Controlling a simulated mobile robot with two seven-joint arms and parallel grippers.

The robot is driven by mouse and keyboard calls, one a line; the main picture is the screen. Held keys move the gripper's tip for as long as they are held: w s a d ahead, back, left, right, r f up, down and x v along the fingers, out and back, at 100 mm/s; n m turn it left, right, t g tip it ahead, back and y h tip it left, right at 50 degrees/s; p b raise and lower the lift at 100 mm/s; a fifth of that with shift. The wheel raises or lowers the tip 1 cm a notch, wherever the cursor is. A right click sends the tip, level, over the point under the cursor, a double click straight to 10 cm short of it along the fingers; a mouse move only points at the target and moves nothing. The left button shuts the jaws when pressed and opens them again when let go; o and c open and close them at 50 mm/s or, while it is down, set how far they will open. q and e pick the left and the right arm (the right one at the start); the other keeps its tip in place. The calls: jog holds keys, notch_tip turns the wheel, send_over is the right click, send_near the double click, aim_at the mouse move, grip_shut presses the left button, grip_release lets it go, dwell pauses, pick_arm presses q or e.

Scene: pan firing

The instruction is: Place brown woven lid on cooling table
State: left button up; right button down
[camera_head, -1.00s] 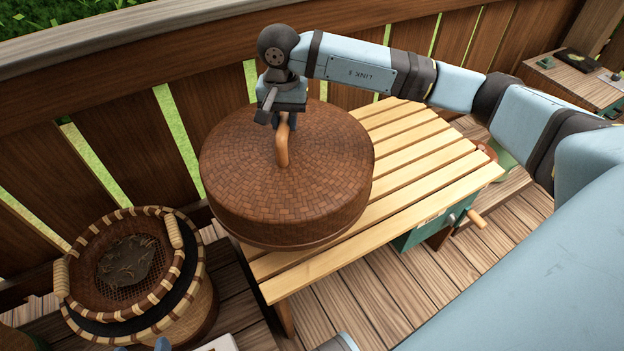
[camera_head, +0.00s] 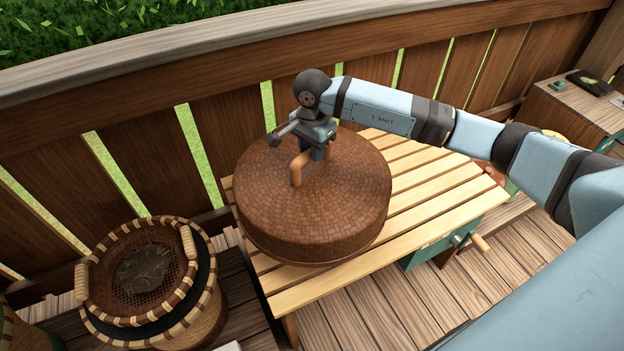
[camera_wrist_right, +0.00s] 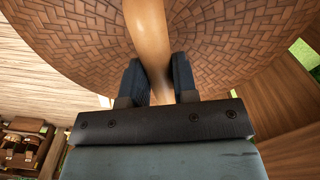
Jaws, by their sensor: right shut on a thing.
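The brown woven lid (camera_head: 330,210) is a large round cover with an orange-brown wooden handle (camera_head: 296,171) on top. It is over the left part of the slatted wooden cooling table (camera_head: 440,190); I cannot tell whether its rim touches the slats. My right gripper (camera_head: 316,152) is above the lid, shut on the handle. In the right wrist view, the two dark fingers (camera_wrist_right: 159,85) are on either side of the handle (camera_wrist_right: 148,40), with the woven top (camera_wrist_right: 215,40) behind. My left gripper is not in view.
A round woven basket (camera_head: 150,270) with a mesh inside stands at the lower left, apart from the table. A wooden fence (camera_head: 230,130) runs behind the table. A small side table (camera_head: 575,110) with items is at the far right. The table's right slats are bare.

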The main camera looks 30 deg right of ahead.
aim_at(312, 170)
notch_tip(312, 170, down, 10)
dwell(0.5)
jog(key=shift+b, duration=0.3)
jog(key=shift+f, duration=0.2)
jog(key=c, duration=0.9)
grip_release()
jog(key=shift+r, duration=0.15)
